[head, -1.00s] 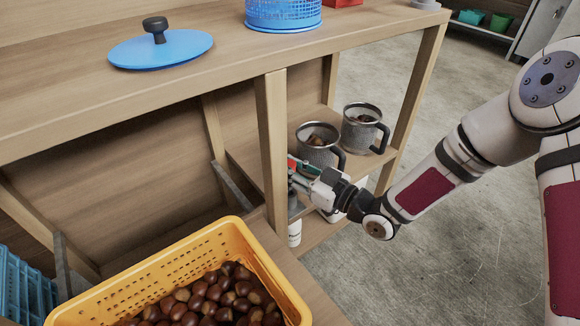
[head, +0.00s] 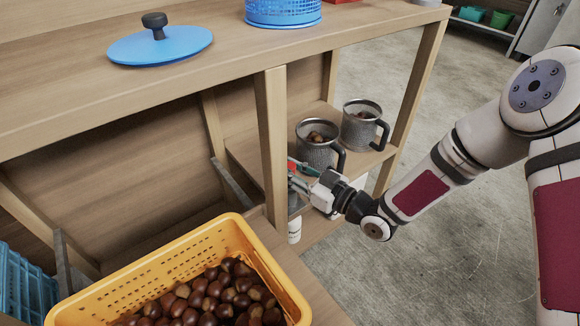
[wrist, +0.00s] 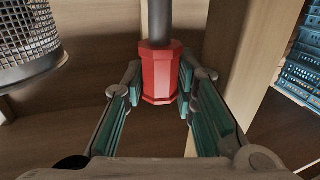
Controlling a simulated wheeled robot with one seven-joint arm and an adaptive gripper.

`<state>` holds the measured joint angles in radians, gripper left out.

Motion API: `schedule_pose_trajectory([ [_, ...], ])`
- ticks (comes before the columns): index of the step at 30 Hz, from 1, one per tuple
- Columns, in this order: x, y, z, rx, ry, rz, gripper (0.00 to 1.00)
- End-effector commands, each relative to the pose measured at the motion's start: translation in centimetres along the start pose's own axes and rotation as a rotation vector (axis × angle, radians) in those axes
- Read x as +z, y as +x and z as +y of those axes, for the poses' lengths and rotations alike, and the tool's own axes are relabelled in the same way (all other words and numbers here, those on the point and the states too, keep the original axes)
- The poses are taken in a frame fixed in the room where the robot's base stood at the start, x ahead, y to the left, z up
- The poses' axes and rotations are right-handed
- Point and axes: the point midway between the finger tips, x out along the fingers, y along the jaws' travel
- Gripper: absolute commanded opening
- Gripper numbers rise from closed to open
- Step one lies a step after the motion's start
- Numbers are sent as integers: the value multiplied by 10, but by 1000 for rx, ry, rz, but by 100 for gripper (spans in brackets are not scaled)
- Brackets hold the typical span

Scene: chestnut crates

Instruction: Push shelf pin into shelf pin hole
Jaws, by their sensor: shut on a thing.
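The shelf pin shows in the wrist view as a red faceted head (wrist: 160,88) with a grey rod (wrist: 160,22) running up out of the picture. My gripper (wrist: 161,72) has its two fingers on either side of the red head and is shut on it. In the head view my gripper (head: 299,180) is beside the front wooden post (head: 271,150), below the near mug, and only a bit of red shows there. The shelf pin hole cannot be seen, nor can I tell whether the rod's end is in it.
Two mesh mugs (head: 318,153) (head: 361,131) stand on the small shelf just behind my gripper. A white bottle (head: 294,230) stands below it. A yellow crate (head: 250,240) of chestnuts is at front left. A blue lid (head: 175,50) lies on the top board. Floor at right is open.

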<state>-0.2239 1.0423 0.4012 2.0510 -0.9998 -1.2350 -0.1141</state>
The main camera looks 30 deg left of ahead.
Motion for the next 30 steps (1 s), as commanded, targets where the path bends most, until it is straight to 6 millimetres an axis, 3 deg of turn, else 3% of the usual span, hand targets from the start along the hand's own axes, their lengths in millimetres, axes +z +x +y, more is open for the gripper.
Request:
schedule_pose_trajectory([
  [30, 23, 0, 0, 0, 0, 0, 0],
])
